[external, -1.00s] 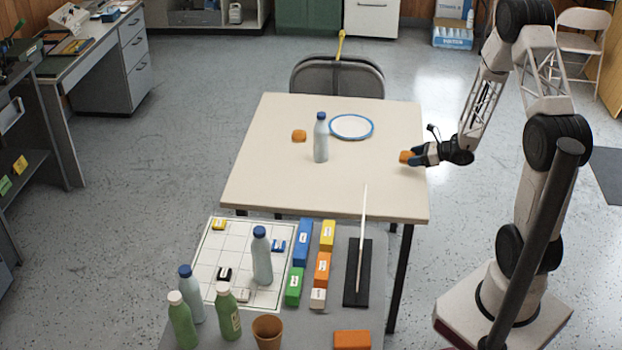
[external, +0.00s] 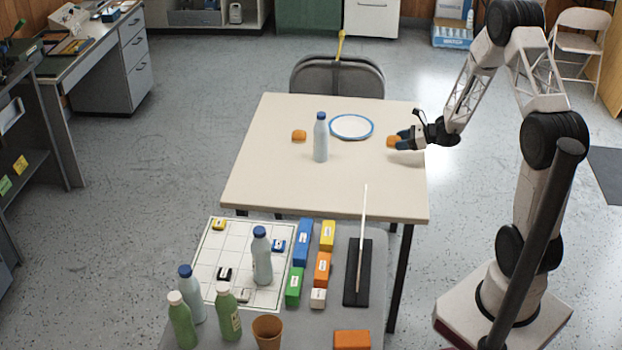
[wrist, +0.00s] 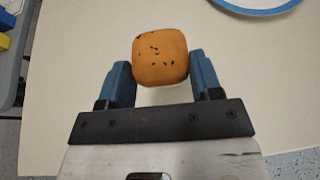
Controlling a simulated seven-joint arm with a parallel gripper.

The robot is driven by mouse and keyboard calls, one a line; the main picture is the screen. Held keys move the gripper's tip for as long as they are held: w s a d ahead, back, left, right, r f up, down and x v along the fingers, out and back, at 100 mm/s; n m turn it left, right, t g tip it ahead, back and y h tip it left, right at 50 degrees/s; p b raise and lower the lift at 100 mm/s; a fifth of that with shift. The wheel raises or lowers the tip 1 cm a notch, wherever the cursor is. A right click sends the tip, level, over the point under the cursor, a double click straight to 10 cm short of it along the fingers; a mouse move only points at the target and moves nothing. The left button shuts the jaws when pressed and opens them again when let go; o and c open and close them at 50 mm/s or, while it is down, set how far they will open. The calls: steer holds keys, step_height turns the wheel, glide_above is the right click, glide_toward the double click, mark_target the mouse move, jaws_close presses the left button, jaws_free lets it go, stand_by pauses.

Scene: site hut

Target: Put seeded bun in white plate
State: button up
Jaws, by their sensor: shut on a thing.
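The seeded bun (wrist: 160,58) is orange-brown with dark specks on top. My gripper (wrist: 163,80) is shut on it, with a blue finger on each side in the wrist view. In the external view my gripper (external: 399,140) holds the bun (external: 392,141) over the right side of the cream table, apparently a little above the surface. The white plate (external: 351,126) with a blue rim lies on the table, to the left of and a little beyond the bun. Part of its blue rim (wrist: 258,10) shows at the top right of the wrist view.
A pale bottle with a blue cap (external: 321,140) stands on the table just left of and nearer than the plate. Another orange-brown bun-like item (external: 299,135) lies farther left. A nearer grey table (external: 345,318) carries bottles, blocks and a thin upright panel.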

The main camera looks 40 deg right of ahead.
steer(key=w+r, duration=0.1)
steer(key=w, duration=0.5)
steer(key=shift+w+d+r+n+g+y, duration=0.25)
steer(key=shift+w+d+n+g+y, duration=0.05)
steer(key=shift+d+n, duration=0.15)
glide_above(370, 128)
steer(key=shift+w+f, duration=0.1)
steer(key=shift+f, duration=0.65)
steer(key=shift+f, duration=1.75)
steer(key=shift+f, duration=0.6)
steer(key=o, duration=0.9)
